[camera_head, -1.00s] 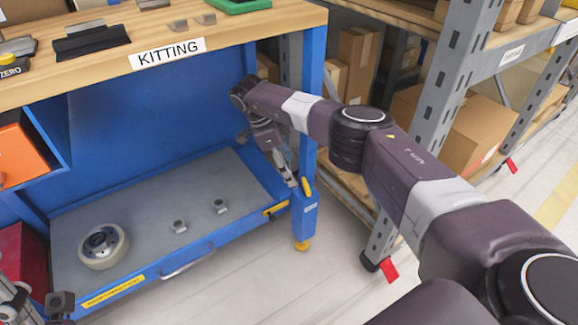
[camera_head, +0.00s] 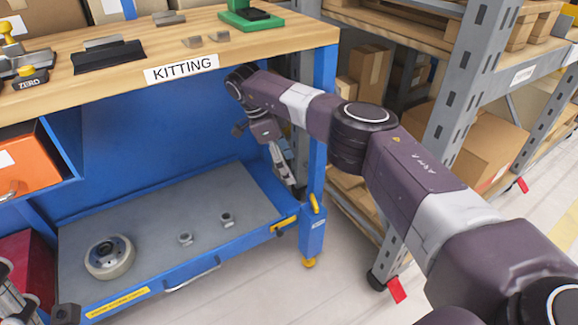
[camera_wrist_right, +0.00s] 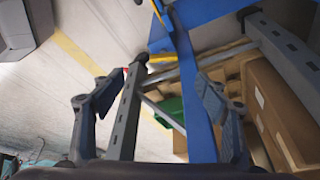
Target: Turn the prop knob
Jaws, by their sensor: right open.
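A yellow knob-like handle (camera_head: 314,203) sits on the blue front right leg (camera_head: 312,235) of the bench; I cannot tell for sure that it is the prop knob. Yellow parts on blue metal (camera_wrist_right: 160,58) show beyond the fingers there. Grey parts of my left arm show at the lower left edge; its gripper's jaws are not clear.
The pull-out lower shelf (camera_head: 150,215) holds a wheel-like part (camera_head: 109,257) and two small grey pieces (camera_head: 227,218). The wooden benchtop (camera_head: 120,85) lies above my right gripper. A grey rack (camera_head: 455,110) with cartons stands at the right. The floor in front is clear.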

